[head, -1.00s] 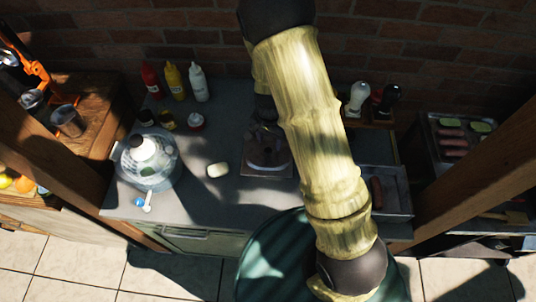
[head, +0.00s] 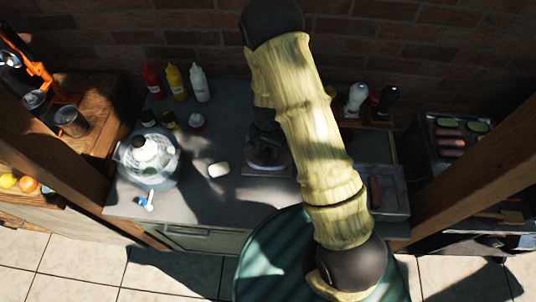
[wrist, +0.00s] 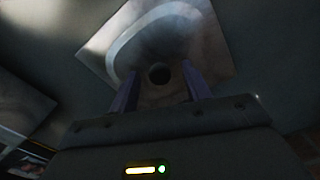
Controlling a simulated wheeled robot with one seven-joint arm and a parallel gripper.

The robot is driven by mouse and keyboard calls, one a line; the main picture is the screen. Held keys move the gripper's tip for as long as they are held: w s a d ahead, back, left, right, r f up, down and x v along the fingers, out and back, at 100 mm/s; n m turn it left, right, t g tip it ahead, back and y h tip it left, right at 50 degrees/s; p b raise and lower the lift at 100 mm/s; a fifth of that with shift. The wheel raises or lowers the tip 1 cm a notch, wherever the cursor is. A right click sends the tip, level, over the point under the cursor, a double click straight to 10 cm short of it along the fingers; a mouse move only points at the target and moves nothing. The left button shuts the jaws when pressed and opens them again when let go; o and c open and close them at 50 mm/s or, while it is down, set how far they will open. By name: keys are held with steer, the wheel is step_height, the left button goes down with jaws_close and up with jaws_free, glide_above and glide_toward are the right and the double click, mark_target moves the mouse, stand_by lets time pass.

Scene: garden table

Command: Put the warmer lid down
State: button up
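My gripper (wrist: 160,92) shows in the wrist view with its two purple fingers spread apart. A small dark round knob shows in the gap between them, with space on both sides. Beyond the fingers is a pale square plate (wrist: 213,57) with a round, light-rimmed shape on it; I take this to be the warmer lid, but the dark picture leaves this unsure. In the head view the same square piece (head: 255,171) appears on the grey counter, partly hidden by my arm. My gripper (head: 265,142) is just over it, its fingers hard to make out there.
Red, yellow and white bottles (head: 199,84) stand at the back. A grey tray (head: 396,203) with a sausage is at the right. Bare counter (head: 205,203) lies in front.

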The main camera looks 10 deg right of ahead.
mark_target(268, 150)
jaws_close()
steer(key=shift+r, duration=0.15)
step_height(268, 150, up, 10)
steer(key=b, duration=0.1)
steer(key=shift+b, duration=0.4)
stand_by(0.7)
steer(key=w+d+f+n, duration=0.2)
steer(key=d, duration=0.1)
steer(key=w+d+f+n, duration=0.2)
steer(key=w+d+f, duration=0.1)
steer(key=w+d+f+n, duration=0.2)
steer(key=d+f, duration=0.1)
steer(key=shift+w+d+f+n, duration=0.15)
steer(key=shift+w+f+n, duration=0.1)
steer(key=shift+n, duration=0.05)
